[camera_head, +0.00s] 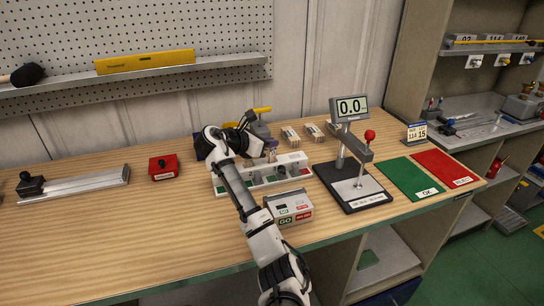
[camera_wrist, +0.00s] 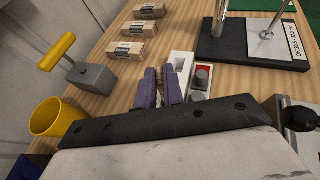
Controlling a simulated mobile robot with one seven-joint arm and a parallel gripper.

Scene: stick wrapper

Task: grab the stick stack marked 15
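A white fixture (camera_head: 293,161) stands beside my gripper. A grey block with a yellow handle (camera_wrist: 90,76) and a yellow cup (camera_wrist: 45,117) are left in the wrist view. A gauge stand (camera_head: 352,185) reading 0.0, green mat (camera_head: 408,176) and red mat (camera_head: 447,167) are right.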

